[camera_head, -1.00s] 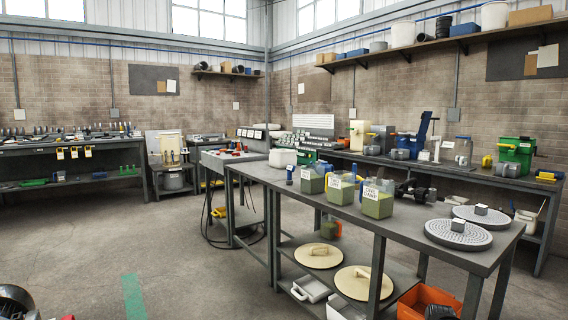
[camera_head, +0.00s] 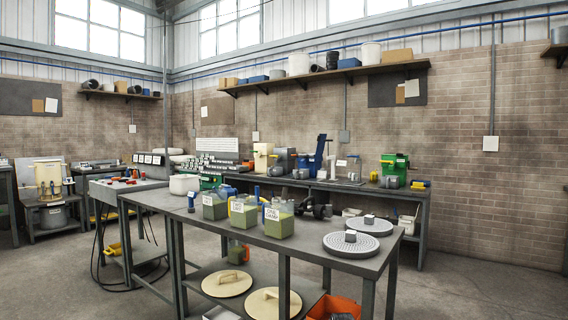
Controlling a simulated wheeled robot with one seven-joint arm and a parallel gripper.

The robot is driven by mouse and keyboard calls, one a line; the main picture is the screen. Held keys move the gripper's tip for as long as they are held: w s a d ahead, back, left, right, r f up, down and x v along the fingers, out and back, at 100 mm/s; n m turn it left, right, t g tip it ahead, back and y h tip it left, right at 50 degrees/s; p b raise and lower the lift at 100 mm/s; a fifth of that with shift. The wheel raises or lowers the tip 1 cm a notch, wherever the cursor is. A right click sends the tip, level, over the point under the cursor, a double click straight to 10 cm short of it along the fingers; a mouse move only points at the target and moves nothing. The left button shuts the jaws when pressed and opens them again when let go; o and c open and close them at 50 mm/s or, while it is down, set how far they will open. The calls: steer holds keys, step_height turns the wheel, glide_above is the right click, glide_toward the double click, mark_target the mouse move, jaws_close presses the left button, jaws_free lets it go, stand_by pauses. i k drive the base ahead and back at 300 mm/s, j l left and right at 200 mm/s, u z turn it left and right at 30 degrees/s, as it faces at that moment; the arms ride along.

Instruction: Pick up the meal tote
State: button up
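Several clear containers with green contents and white labels stand on the grey table in the middle; any of them could be the meal tote, as the labels are too small to read surely. The left container (camera_head: 214,208) has a blue part beside it. The middle container (camera_head: 243,213) has a yellow part at its side. The right container (camera_head: 279,220) also has a blue part beside it. My gripper is not in view.
The grey table (camera_head: 322,259) also bears two perforated grey discs (camera_head: 350,244) (camera_head: 369,225) at its right end and a white tub (camera_head: 184,184) at its left. Cream lids (camera_head: 227,283) and an orange bin (camera_head: 333,307) are below. Bare floor (camera_head: 480,275) lies right.

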mark_target(180, 185)
steer(key=l+z, duration=0.25)
steer(key=i+l+z, duration=0.4)
steer(key=l, duration=0.25)
steer(key=i+l+z, duration=0.25)
steer(key=l+z, duration=0.15)
steer(key=l, duration=0.2)
steer(key=i+l+z, duration=0.4)
steer(key=i+l, duration=0.15)
steer(key=i, duration=0.25)
steer(key=i+l, duration=0.15)
steer(key=i, duration=0.3)
steer(key=i+l, duration=0.15)
steer(key=i, duration=0.25)
steer(key=i+j+u, duration=0.2)
steer(key=i+u, duration=0.25)
steer(key=i, duration=0.15)
steer(key=i+u, duration=0.4)
steer(key=i, duration=0.2)
steer(key=i+l+u, duration=0.25)
steer(key=i+u, duration=0.2)
steer(key=i, duration=0.15)
steer(key=i+j+u, duration=0.2)
steer(key=i+u, duration=0.6)
steer(key=i, duration=0.2)
steer(key=i+l+u, duration=0.2)
steer(key=i+u, duration=0.2)
steer(key=i+l+u, duration=0.4)
steer(key=i, duration=0.2)
steer(key=i+u, duration=0.4)
steer(key=i, duration=1.4)
